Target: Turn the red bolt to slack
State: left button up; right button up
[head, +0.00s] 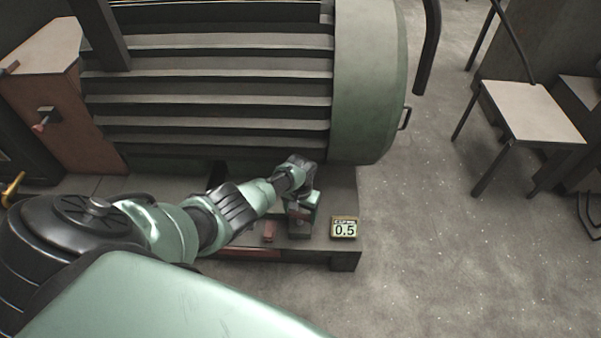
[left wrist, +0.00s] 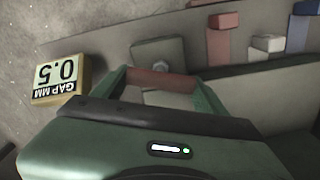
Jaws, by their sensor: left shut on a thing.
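My left gripper (head: 302,212) reaches down at the low bench beside the large green machine. In the left wrist view its two fingers (left wrist: 162,92) are closed on a dull red bar (left wrist: 162,79), which I take to be the head of the red bolt. The rest of the bolt is hidden by the gripper. My right gripper is out of view.
A red post (head: 268,230) stands left of the gripper. The left wrist view also shows a white post (left wrist: 268,44) and a blue post (left wrist: 304,25). The ribbed machine (head: 210,90) rises behind.

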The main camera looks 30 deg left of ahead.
pick_arm(q)
jog(key=shift+w, duration=0.1)
dwell(0.3)
jog(key=o, duration=1.4)
jog(key=shift+r, duration=0.1)
jog(key=shift+r, duration=0.25)
notch_tip(320, 180, up, 3)
jog(key=p, duration=0.2)
jog(key=shift+p, duration=0.4)
notch_tip(320, 180, up, 4)
jog(key=shift+f+p, duration=0.15)
jog(key=shift+p, duration=0.85)
jog(key=shift+r, duration=0.25)
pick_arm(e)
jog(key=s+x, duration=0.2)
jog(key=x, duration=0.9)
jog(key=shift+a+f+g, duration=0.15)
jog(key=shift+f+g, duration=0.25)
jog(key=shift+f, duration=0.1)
pick_arm(q)
jog(key=shift+d, duration=0.1)
